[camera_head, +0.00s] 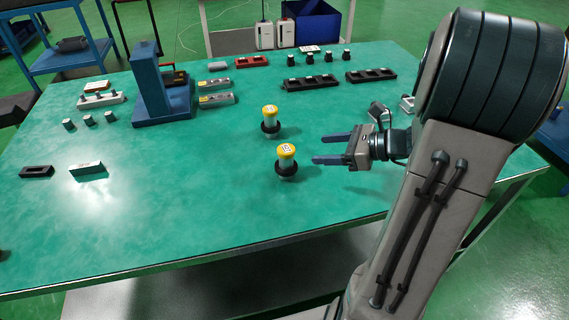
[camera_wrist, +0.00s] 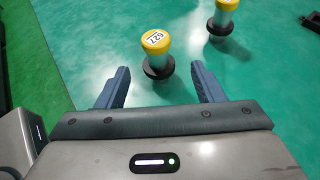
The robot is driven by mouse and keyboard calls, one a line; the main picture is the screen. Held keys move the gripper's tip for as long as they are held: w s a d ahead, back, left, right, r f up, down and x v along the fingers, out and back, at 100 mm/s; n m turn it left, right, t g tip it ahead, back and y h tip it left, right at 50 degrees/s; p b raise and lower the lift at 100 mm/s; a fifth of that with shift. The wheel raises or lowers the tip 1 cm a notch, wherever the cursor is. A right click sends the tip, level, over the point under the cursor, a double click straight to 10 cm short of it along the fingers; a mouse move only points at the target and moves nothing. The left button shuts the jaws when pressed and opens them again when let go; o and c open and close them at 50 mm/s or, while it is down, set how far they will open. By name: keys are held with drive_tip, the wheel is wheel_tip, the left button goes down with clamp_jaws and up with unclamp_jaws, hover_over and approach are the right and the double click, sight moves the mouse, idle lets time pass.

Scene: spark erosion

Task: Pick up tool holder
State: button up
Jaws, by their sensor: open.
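Two tool holders with yellow caps, pale bodies and black rings stand upright on the green table. The nearer tool holder (camera_head: 287,160) has a label on its cap; the farther tool holder (camera_head: 270,119) is a little behind it. In the wrist view the labelled tool holder (camera_wrist: 157,54) is just beyond and between my fingertips, and the other tool holder (camera_wrist: 223,17) is at the upper right. My gripper (camera_head: 325,148) is open and empty, to the right of the holders, its blue fingers pointing left toward them. It also shows in the wrist view (camera_wrist: 163,80). No contact with a holder is visible.
A blue press-like stand (camera_head: 158,90) is at the back left. Black trays (camera_head: 312,83) and several small dark-topped parts are at the back. A dark block (camera_head: 37,172) and a light block (camera_head: 87,170) lie left. The front table (camera_head: 190,225) is mostly clear.

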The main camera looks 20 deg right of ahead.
sight(280, 155)
drive_tip(key=x, duration=0.8)
drive_tip(key=shift+w+a+f+b, duration=0.15)
drive_tip(key=shift+b, duration=0.25)
drive_tip(key=a, duration=0.1)
drive_tip(key=w+a+f, duration=0.1)
drive_tip(key=a+f, duration=0.1)
drive_tip(key=shift+w+a+f+b, duration=0.1)
drive_tip(key=shift+w+f+b, duration=0.15)
drive_tip(key=shift+b, duration=0.05)
drive_tip(key=shift+w+a+f, duration=0.15)
drive_tip(key=shift+w+a, duration=0.15)
drive_tip(key=shift+a, duration=0.1)
drive_tip(key=c, duration=1.3)
drive_tip(key=shift+o, duration=0.2)
